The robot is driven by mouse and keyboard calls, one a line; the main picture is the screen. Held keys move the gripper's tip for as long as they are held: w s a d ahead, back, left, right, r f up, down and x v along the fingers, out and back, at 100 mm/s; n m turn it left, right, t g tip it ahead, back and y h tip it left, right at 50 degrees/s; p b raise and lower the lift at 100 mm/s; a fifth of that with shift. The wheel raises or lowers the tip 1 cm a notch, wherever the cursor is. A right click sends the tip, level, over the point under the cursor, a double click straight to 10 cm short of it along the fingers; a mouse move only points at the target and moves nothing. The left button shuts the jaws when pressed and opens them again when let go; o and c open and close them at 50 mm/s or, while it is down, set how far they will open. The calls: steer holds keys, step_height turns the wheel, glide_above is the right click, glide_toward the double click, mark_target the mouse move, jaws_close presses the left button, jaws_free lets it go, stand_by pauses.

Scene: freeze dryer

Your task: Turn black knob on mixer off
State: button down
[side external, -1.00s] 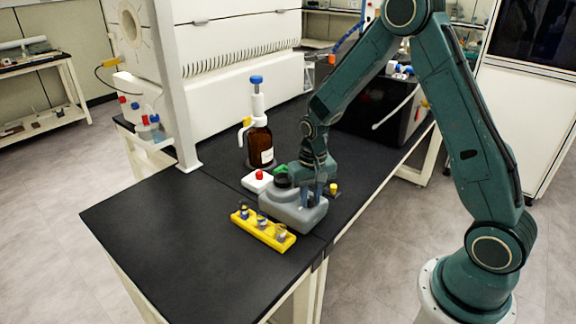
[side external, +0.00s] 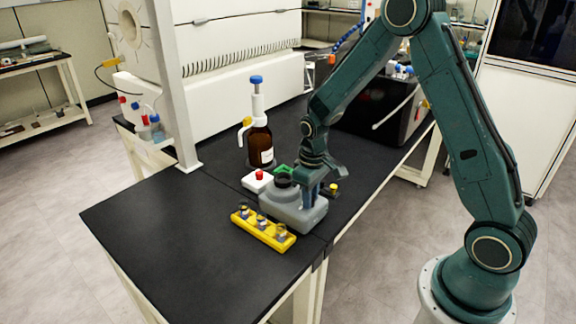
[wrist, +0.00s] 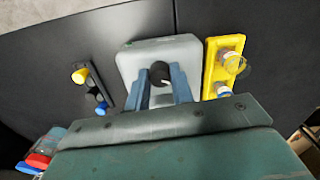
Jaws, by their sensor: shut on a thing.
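The grey mixer (side external: 285,211) stands on the black bench, with a dark round top (side external: 283,181) at its back left. In the wrist view, the mixer's grey body (wrist: 190,58) lies ahead of my gripper. The black knob (wrist: 161,76), with a white mark, sits between the two blue fingers of my gripper (wrist: 162,72). My gripper (side external: 309,200) points down at the front right of the mixer and is shut on the knob. In the side view the fingers and wrist hide the knob.
A yellow rack (side external: 262,231) with small vials stands close in front of the mixer. A white box with a red button (side external: 257,182) and a brown bottle (side external: 260,146) stand behind. Small yellow, black and blue knobs (wrist: 90,87) show left in the wrist view. The front left bench is clear.

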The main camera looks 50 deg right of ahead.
steer(key=c, duration=1.2)
jaws_free()
steer(key=shift+r, duration=0.1)
step_height(320, 180, up, 14)
